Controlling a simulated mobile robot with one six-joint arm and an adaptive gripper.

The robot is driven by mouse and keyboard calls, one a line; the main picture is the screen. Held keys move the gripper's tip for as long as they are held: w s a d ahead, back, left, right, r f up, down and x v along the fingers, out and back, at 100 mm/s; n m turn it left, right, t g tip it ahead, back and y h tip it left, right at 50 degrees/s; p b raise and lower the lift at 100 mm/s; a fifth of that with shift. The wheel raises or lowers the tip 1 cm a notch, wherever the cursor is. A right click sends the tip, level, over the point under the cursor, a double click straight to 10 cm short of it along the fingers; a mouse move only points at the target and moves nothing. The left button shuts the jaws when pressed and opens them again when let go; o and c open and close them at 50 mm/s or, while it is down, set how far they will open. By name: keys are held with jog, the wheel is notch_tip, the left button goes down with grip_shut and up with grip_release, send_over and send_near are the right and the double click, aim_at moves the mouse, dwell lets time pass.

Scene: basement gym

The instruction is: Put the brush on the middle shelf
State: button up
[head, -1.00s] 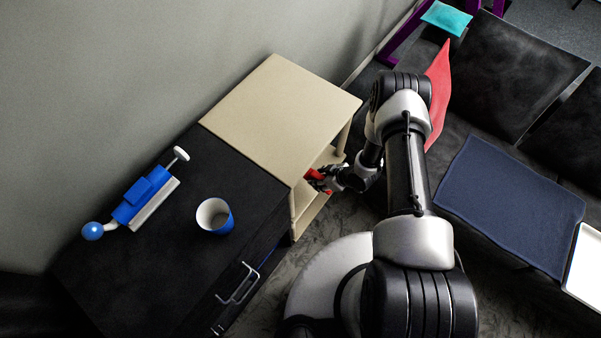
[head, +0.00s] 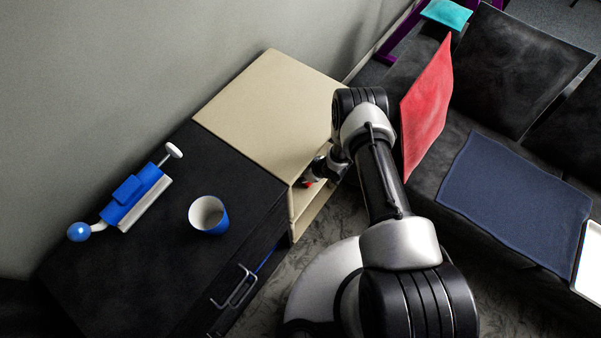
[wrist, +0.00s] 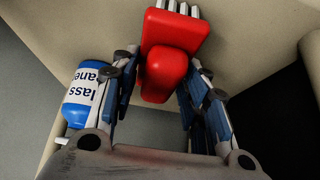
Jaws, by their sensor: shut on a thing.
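The red brush (wrist: 172,65) with pale bristles is between the fingers of my gripper (wrist: 160,85) in the wrist view. My gripper is shut on it. In the wrist view, a pale shelf board (wrist: 245,40) lies behind the brush. I cannot tell whether the brush touches it.
A blue and white labelled bottle (wrist: 84,95) is left of my gripper inside the unit. A black cabinet (head: 170,260) beside the unit carries a blue cup (head: 209,216) and a blue tool-like object (head: 132,195).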

jog(key=shift+w, duration=0.1)
jog(key=shift+f, duration=0.15)
jog(key=o, duration=0.9)
jog(key=shift+o, duration=0.2)
jog(key=shift+r, duration=0.2)
jog(key=p+v, duration=0.4)
jog(key=v, duration=0.8)
jog(key=shift+a, duration=0.1)
